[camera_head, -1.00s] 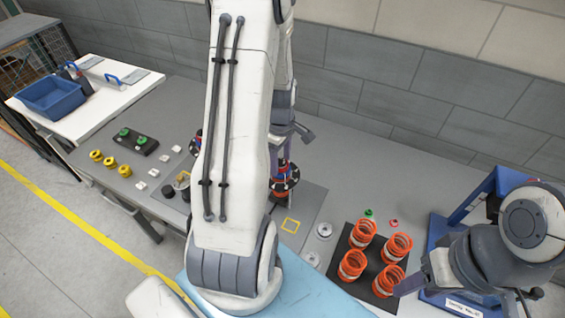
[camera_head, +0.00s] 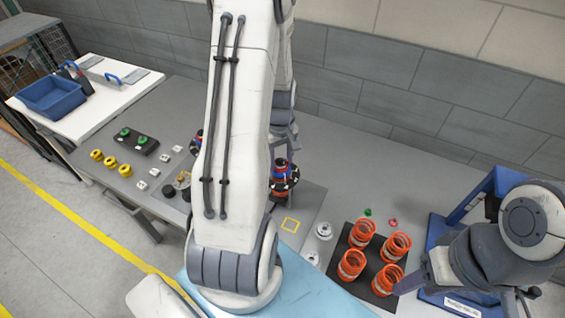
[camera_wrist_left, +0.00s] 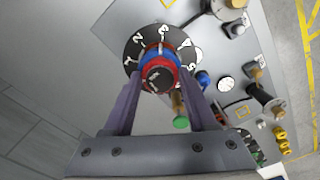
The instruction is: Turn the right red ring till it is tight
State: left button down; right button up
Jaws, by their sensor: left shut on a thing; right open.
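The right red ring (camera_wrist_left: 151,58) sits on an upright post with a blue band and a dark dial disc (camera_wrist_left: 134,48) marked with white numbers. In the head view the same ring (camera_head: 280,168) stands above its dial, partly hidden by my left arm. My left gripper (camera_wrist_left: 161,75) comes down from above, its two fingers on opposite sides of the ring assembly, shut on it. It also shows in the head view (camera_head: 284,158), partly covered. My right gripper (camera_head: 408,284) is open and empty at the right, beside the orange springs.
Orange springs (camera_head: 362,232) stand on a black mat (camera_head: 338,252) at the right, near a blue frame (camera_head: 474,200). Another ring post (camera_head: 196,141) shows left of my arm. Yellow rings (camera_head: 110,162) and a blue bin (camera_head: 52,97) lie further left. The table's back right is clear.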

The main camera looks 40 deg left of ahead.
pick_arm(q)
jog(key=m, duration=0.5)
jog(key=shift+m, duration=0.4)
jog(key=m+p, duration=0.1)
jog(key=m, duration=0.4)
jog(key=shift+w+a+m, duration=0.1)
jog(key=shift+m, duration=0.2)
jog(key=c, duration=0.5)
grip_release()
jog(key=shift+r, duration=0.15)
notch_tip(320, 180, up, 7)
jog(key=p, duration=0.6)
